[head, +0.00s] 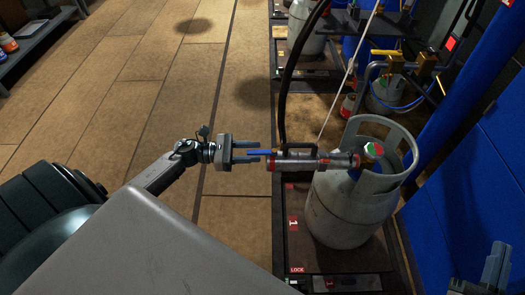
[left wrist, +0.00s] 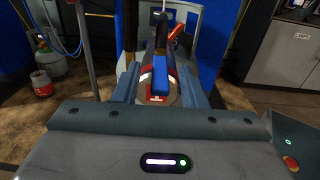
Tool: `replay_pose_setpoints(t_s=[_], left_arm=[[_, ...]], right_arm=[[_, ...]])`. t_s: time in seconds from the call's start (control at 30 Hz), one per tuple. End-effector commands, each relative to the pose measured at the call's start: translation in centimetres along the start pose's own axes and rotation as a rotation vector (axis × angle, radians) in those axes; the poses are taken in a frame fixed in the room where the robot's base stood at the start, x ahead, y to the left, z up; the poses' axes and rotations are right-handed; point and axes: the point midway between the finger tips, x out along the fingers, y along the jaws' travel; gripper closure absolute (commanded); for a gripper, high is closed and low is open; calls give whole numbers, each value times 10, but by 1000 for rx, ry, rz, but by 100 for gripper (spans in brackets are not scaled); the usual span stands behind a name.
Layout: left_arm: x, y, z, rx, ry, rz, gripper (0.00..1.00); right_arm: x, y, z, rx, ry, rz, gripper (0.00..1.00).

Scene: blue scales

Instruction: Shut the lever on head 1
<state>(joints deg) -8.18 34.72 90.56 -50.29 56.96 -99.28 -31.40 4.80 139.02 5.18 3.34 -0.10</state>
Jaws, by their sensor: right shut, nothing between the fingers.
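Head 1 (head: 312,163), a grey and red filling head, sits against the valve of a grey gas cylinder (head: 345,212) on the scale marked 1 (head: 293,240). Its blue lever (head: 260,152) points left, toward my left gripper. My left gripper (head: 246,151) is open, with its fingers on either side of the lever's end. In the left wrist view the blue lever (left wrist: 160,72) stands between the two fingers (left wrist: 158,88), with gaps at both sides. I cannot tell whether either finger touches it. My right gripper (head: 496,268) is shut and empty at the lower right.
A black hose (head: 287,80) rises from head 1, and a pale cord (head: 345,85) hangs behind it. More cylinders (head: 384,96) stand at the back right beside blue posts (head: 470,85).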

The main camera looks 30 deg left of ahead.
Motion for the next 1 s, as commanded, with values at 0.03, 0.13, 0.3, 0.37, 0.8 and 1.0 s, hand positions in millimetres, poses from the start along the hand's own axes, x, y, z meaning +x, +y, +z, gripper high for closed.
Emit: replay_pose_setpoints(t_s=[0.03, 0.13, 0.3, 0.37, 0.8, 1.0], left_arm=[[9, 0, 2, 0, -5, 0, 62], [22, 0, 1, 0, -3, 0, 62], [32, 0, 1, -1, -1, 0, 62], [34, 0, 1, -1, -1, 0, 62], [34, 0, 0, -1, 0, 0, 100], [34, 0, 0, -1, 0, 1, 100]], right_arm=[[0, 0, 0, 0, -4, 0, 100], [0, 0, 2, 2, -13, 0, 100], [-1, 0, 5, 4, -28, 0, 100], [-1, 0, 5, 4, -32, 0, 100], [-2, 0, 6, 4, -33, 1, 100], [-2, 0, 5, 4, -31, 1, 100]])
